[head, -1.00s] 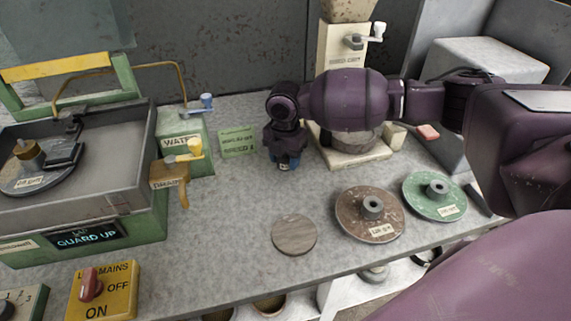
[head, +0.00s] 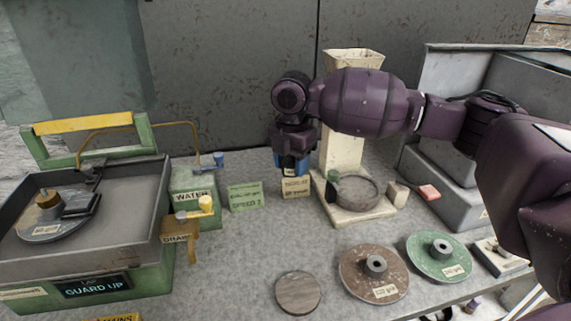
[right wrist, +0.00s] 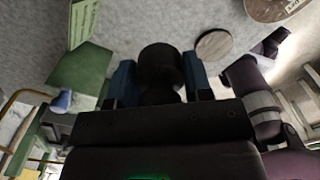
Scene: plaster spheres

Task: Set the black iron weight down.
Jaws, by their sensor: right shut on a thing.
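My right gripper (head: 292,166) is shut on the black iron weight. In the right wrist view the weight (right wrist: 161,62) is a dark, rounded piece between the blue fingers of the right gripper (right wrist: 160,84). In the head view the gripper points down above the back of the grey bench (head: 240,245) and hides the weight. A cream label block (head: 295,188) shows just below the fingers. I cannot tell the exact gap to the bench. My left gripper is not in view.
A round wooden disc (head: 298,292), a brown disc (head: 374,273) and a green disc (head: 439,257) lie at the front. A cream dispenser with a round dish (head: 352,191) stands right of the gripper. A green sign (head: 245,197) stands left. The lapping machine (head: 90,225) fills the left.

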